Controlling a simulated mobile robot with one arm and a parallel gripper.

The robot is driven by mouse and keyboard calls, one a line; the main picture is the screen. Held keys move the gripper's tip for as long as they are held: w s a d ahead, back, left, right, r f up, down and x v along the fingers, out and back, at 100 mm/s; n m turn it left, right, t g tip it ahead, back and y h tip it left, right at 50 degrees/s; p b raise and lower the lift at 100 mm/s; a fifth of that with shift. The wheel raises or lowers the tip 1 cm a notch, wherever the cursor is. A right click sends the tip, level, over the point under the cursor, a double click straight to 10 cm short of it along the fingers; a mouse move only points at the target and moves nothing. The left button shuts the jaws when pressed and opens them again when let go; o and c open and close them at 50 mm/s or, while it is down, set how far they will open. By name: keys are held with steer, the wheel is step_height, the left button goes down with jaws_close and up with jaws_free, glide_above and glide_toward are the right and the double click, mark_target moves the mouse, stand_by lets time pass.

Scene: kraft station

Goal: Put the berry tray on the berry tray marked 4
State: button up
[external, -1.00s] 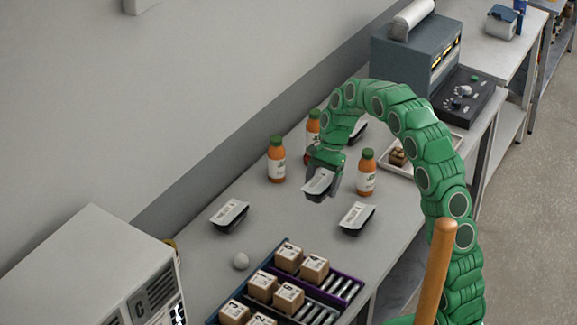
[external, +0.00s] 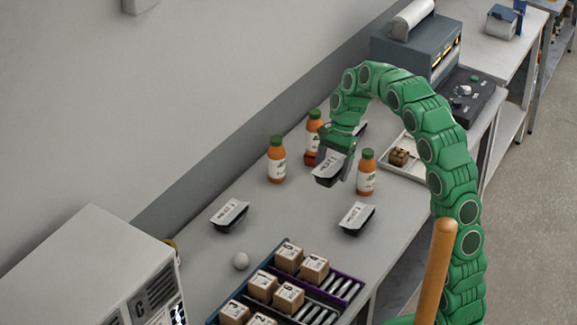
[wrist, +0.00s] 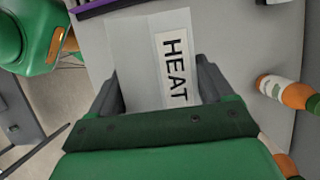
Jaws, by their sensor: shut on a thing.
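My gripper (external: 338,158) is shut on a berry tray (external: 329,172), a black tray with a white printed lid, and holds it above the table between orange bottles. In the wrist view my gripper (wrist: 158,88) has a finger on each side of the held tray's lid (wrist: 135,45), whose label reads "HEAT"; the rest of the label is hidden. Two similar trays lie on the table: a left tray (external: 230,215) and a right tray (external: 356,218). Another tray (external: 361,129) is mostly hidden behind my gripper. I cannot read which is marked 4.
Orange bottles stand close by: left (external: 277,160), back (external: 314,130) and right (external: 366,172). A small red thing (external: 310,158) is near the back bottle. A white tray (external: 418,168) holds brown pieces. The table between the two front trays is clear.

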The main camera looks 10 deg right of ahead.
step_height(320, 180, up, 2)
steer(key=shift+r, duration=0.25)
steer(key=w+d+m+t, duration=0.2)
steer(key=w+d+m, duration=0.45)
steer(key=w, duration=0.25)
steer(key=w+d+m+t+h, duration=0.1)
steer(key=w+d+m+t, duration=0.2)
steer(key=w+d+m, duration=0.45)
steer(key=w+d+m+t, duration=0.2)
steer(key=w+d+m, duration=0.3)
steer(key=w+m, duration=0.45)
steer(key=shift+n, duration=0.65)
steer(key=shift+w+a+f, duration=0.15)
steer(key=shift+w+f, duration=2.3)
steer(key=shift+w, duration=0.15)
steer(key=shift+w+a+f, duration=0.2)
steer(key=shift+w+f, duration=2.25)
steer(key=shift+w, duration=0.1)
steer(key=shift+w+a+f, duration=0.15)
steer(key=shift+w+f, duration=2.3)
steer(key=shift+w, duration=0.15)
steer(key=shift+w+f, duration=0.2)
steer(key=shift+f, duration=0.15)
steer(key=shift+f, duration=1.45)
steer(key=shift+f, duration=0.1)
